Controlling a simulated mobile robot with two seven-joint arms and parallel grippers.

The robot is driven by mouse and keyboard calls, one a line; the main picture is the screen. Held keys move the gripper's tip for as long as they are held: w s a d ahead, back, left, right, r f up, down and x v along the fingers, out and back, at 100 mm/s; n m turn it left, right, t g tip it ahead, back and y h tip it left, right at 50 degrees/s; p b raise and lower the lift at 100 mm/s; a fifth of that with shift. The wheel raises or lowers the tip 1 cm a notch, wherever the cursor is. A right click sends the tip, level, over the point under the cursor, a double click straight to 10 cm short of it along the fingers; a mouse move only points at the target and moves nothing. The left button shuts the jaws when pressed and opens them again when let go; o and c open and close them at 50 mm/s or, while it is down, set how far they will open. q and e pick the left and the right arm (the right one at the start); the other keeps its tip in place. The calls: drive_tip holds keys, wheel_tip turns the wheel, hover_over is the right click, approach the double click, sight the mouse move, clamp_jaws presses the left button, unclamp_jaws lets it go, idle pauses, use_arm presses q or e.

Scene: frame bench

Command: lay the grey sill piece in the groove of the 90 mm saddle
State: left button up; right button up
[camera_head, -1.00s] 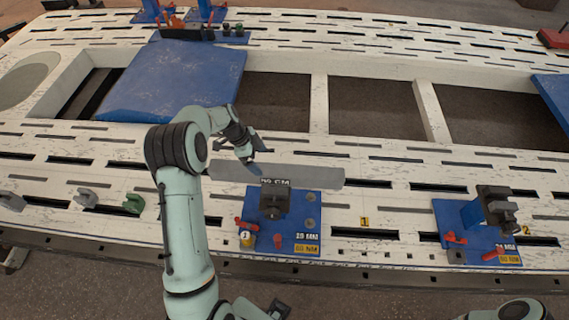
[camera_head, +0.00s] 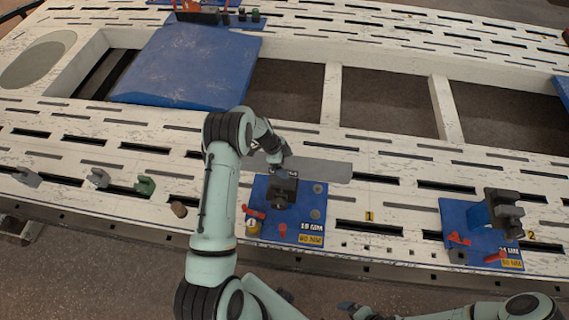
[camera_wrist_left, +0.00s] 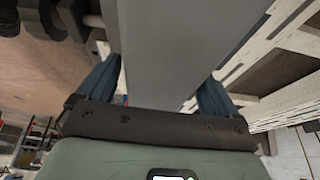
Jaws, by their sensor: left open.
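The grey sill piece (camera_head: 325,171) is a long flat strip behind the dark block of the left blue saddle (camera_head: 312,222). Its left part is hidden by my arm. I cannot tell whether it rests in a groove. The saddle's yellow label appears to read 90 MM, but it is small. My left gripper (camera_head: 279,163) is at the middle of the strip, by the saddle block. In the left wrist view the sill piece (camera_wrist_left: 185,45) runs between the two open blue fingers (camera_wrist_left: 156,86), with a gap on the right. My right gripper (camera_head: 364,311) shows partly at the bottom edge, its jaws unclear.
A second blue saddle (camera_head: 455,213) with a dark block stands at right, near mark 2. A blue panel (camera_head: 190,65) and openings lie behind.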

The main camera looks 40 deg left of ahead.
use_arm(q)
drive_tip(key=shift+w+d+f, duration=0.15)
drive_tip(key=shift+f, duration=0.45)
clamp_jaws()
drive_tip(key=shift+r, duration=0.2)
